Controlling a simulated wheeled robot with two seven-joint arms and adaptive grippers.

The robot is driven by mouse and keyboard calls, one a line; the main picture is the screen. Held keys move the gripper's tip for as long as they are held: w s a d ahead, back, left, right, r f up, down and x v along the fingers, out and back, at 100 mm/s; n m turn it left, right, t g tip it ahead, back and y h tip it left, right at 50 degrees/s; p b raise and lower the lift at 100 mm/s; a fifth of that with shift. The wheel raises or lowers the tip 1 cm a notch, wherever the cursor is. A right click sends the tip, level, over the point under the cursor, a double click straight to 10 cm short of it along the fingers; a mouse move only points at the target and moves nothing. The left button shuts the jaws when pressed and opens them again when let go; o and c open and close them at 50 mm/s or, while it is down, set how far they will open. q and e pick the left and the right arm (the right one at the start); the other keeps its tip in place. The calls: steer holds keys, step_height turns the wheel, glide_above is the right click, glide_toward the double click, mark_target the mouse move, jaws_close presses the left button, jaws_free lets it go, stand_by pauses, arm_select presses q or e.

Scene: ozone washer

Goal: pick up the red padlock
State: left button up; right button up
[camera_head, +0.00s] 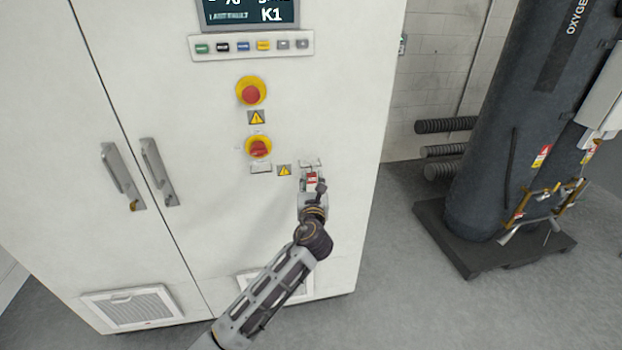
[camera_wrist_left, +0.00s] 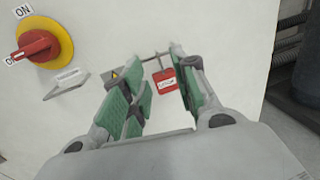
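The red padlock (camera_wrist_left: 165,82) hangs from a small rod or bracket on the white cabinet front. It has a white label. In the left wrist view it shows between the two green-padded fingers of my left gripper (camera_wrist_left: 163,92), with space visible on the left side and a narrower space on the right. In the head view the padlock (camera_head: 311,180) shows at the tip of my left gripper (camera_head: 312,183), which reaches up to the cabinet. The left gripper is open around or just in front of the padlock; the exact depth is unclear. My right gripper is not seen.
A red and yellow rotary switch (camera_head: 258,147) sits left of the padlock, with another red and yellow control (camera_head: 251,91) above. Cabinet door handles (camera_head: 159,172) stand further left. A dark oxygen tank (camera_head: 506,130) stands at right. Floor (camera_head: 400,280) between is clear.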

mark_target(311, 172)
arm_select(q)
steer(key=shift+w, duration=0.1)
steer(key=shift+w+a+r+p, duration=0.1)
steer(key=shift+w+p, duration=0.1)
steer(key=shift+w, duration=0.6)
steer(key=shift+w+a+r+p, duration=0.1)
steer(key=shift+w+p, duration=0.05)
steer(key=shift+w, duration=0.6)
steer(key=shift+w+a+f, duration=0.1)
steer(key=shift+w+f, duration=0.05)
steer(key=shift+w, duration=0.85)
steer(key=shift+c, duration=0.2)
jaws_close()
